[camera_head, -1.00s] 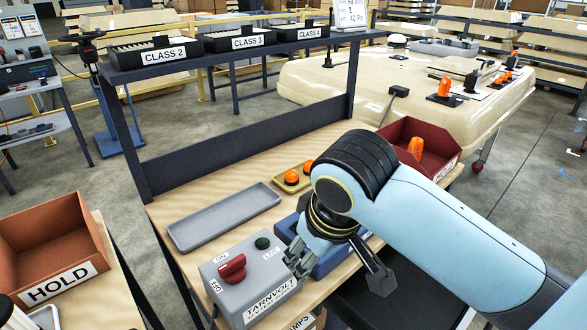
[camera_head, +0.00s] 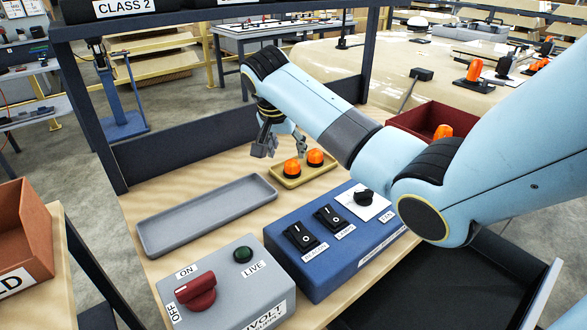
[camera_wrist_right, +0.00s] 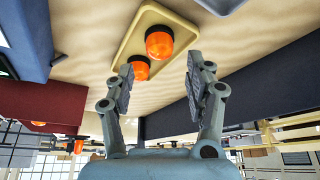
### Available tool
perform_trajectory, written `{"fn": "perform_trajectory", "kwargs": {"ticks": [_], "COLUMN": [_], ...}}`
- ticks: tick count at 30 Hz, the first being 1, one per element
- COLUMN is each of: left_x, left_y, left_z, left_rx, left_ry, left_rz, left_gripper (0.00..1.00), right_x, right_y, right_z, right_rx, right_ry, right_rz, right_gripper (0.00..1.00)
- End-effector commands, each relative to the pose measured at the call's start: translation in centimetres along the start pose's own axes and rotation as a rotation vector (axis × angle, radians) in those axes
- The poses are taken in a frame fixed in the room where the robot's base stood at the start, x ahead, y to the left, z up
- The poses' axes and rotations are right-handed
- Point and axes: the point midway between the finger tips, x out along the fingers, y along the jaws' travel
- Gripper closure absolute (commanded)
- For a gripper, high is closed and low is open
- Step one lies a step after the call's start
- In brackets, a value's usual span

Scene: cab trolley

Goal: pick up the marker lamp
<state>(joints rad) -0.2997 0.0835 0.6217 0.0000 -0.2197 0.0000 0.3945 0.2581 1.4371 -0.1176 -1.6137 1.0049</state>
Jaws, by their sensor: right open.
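Two orange lamps stand side by side in a small tan tray (camera_head: 279,183) on the wooden bench: a left lamp (camera_head: 292,168) and a right lamp (camera_head: 315,157). In the right wrist view one lamp (camera_wrist_right: 159,42) is fully visible, and the other (camera_wrist_right: 138,68) is partly covered by a finger. My right gripper (camera_head: 282,149) is open and empty, just behind and above the lamps. Another orange lamp (camera_head: 443,131) shows in the red bin (camera_head: 413,116), partly hidden by my arm. My left gripper is not in view.
A grey empty tray (camera_head: 165,248) lies left of the lamps. In front are a blue switch box (camera_head: 333,281) and a grey supply box (camera_head: 235,296) with a red knob. A dark shelf frame (camera_head: 190,157) rises behind the bench. More orange lamps (camera_head: 474,70) stand on the cream roof panel.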

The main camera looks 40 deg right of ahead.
Motion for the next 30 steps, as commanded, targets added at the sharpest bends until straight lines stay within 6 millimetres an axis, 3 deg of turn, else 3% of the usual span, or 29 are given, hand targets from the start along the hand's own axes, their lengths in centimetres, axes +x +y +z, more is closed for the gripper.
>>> {"fn": "perform_trajectory", "kwargs": {"ticks": [5,16,25,30], "left_x": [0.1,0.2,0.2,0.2], "left_y": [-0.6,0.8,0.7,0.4], "left_z": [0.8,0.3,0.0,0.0], "left_rx": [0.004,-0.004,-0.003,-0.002], "left_ry": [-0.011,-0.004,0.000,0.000], "left_rz": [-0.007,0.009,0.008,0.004], "left_gripper": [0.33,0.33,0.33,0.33], "right_x": [2.1,6.9,7.5,7.5], "right_y": [0.0,0.2,0.1,0.1], "right_z": [0.0,-0.2,-0.2,-0.2], "right_rx": [-0.001,-0.002,-0.003,-0.003], "right_ry": [0.000,0.000,0.001,0.001], "right_rz": [-0.001,0.000,-0.002,-0.002], "right_gripper": [0.46,0.46,0.46,0.68]}}
